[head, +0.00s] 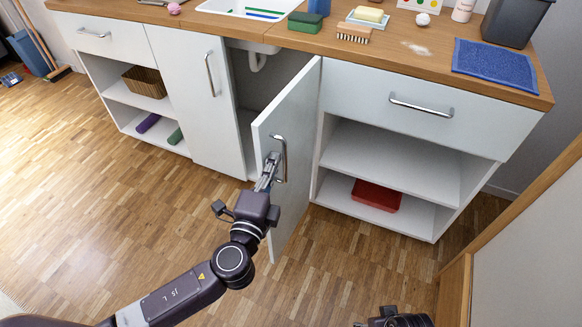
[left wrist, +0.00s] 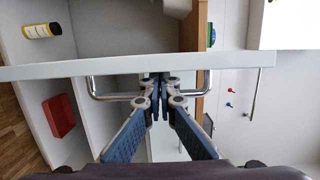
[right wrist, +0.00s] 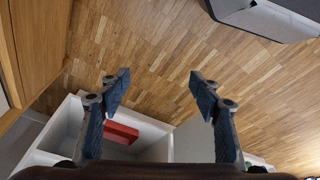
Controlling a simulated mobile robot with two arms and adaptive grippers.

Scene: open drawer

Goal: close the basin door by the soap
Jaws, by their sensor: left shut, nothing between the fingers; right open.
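The basin door by the soap (head: 293,112) is a white panel that stands wide open, swung out from the cabinet under the basin. Its metal handle (head: 283,150) also shows in the left wrist view (left wrist: 104,96). My left gripper (head: 271,165) is shut and empty at the handle, its fingertips (left wrist: 159,80) by the door face. I cannot tell whether they touch it. The soap (head: 369,14) lies on a dish on the counter. My right gripper (right wrist: 160,80) is open and empty over the floor; part of it shows at the bottom of the head view (head: 395,319).
The other basin door (head: 192,95) is closed. A white drawer front (head: 400,100) is to the right, above shelves with a red box (head: 376,195). A wooden-edged panel (head: 525,235) stands at the right. Floor (head: 335,275) is clear in front.

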